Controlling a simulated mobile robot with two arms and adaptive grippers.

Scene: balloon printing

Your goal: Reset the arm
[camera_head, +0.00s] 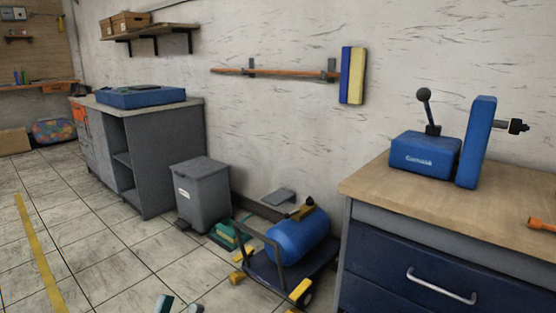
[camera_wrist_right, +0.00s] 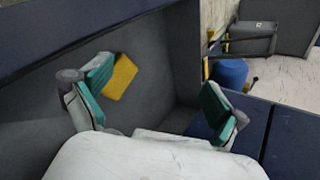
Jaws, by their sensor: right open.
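My left gripper (camera_head: 180,306) shows only by its fingertips at the bottom edge of the head view. One tip is teal and the other is greyish, with a gap between them, and nothing shows held. My right gripper (camera_wrist_right: 157,85) is open in the wrist view, its two teal-padded fingers wide apart with nothing between them. It is over a dark grey compartment (camera_wrist_right: 40,125) with a dark blue rim. A yellow block (camera_wrist_right: 120,77) lies in there, beside and partly behind the left finger. My right gripper is out of the head view.
A wooden-topped workbench (camera_head: 375,185) with a blue drawer stands at right, bearing a blue machine (camera_head: 425,155). A blue tank (camera_head: 298,238) rests on a cart on the floor. A grey bin (camera_head: 203,195) and grey cabinet (camera_head: 155,165) stand along the wall. The floor at left is clear.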

